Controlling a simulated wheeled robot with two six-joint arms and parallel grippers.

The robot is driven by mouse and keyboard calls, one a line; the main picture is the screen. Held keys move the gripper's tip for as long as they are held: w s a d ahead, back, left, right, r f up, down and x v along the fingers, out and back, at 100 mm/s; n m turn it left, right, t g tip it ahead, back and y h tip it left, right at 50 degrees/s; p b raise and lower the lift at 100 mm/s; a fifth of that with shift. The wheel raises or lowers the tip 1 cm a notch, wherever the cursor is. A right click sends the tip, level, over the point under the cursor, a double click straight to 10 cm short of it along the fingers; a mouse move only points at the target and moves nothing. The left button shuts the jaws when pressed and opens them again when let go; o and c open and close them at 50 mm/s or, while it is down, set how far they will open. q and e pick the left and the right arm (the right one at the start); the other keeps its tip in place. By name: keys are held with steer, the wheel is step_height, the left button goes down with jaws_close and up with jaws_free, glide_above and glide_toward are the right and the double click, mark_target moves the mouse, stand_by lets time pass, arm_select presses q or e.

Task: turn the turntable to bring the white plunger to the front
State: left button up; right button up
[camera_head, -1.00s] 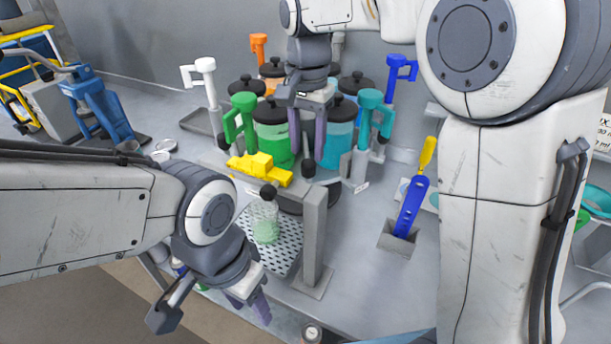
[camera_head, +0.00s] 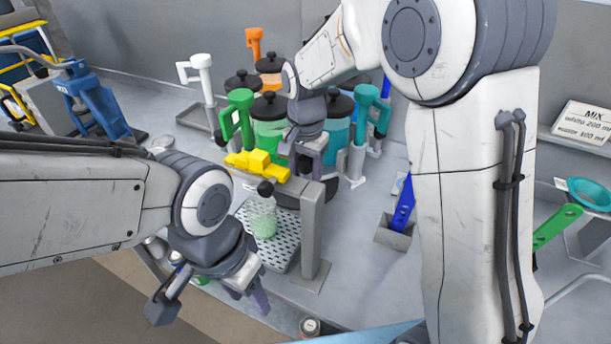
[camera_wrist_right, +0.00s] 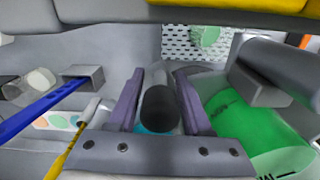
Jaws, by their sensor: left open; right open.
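The white plunger (camera_head: 203,82) stands upright at the left rear of the turntable group. A green plunger (camera_head: 238,112) is front left, a teal one (camera_head: 367,112) front right, an orange one (camera_head: 255,45) at the back. The turntable's dark base (camera_head: 287,193) is mostly hidden. My right gripper (camera_head: 308,170) is low at the front, before the green (camera_head: 270,137) and teal drums (camera_head: 336,140). In the right wrist view its purple fingers (camera_wrist_right: 160,100) stand open either side of a dark knob (camera_wrist_right: 160,108); contact is unclear. My left gripper (camera_head: 248,290) is open and empty at the front edge.
A bottle of pale green liquid (camera_head: 263,218) stands on a perforated tray (camera_head: 281,252). A blue tool (camera_head: 403,205) sits in a grey holder at right.

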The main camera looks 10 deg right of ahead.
jaws_close()
steer(key=shift+r, duration=0.1)
stand_by(1.2)
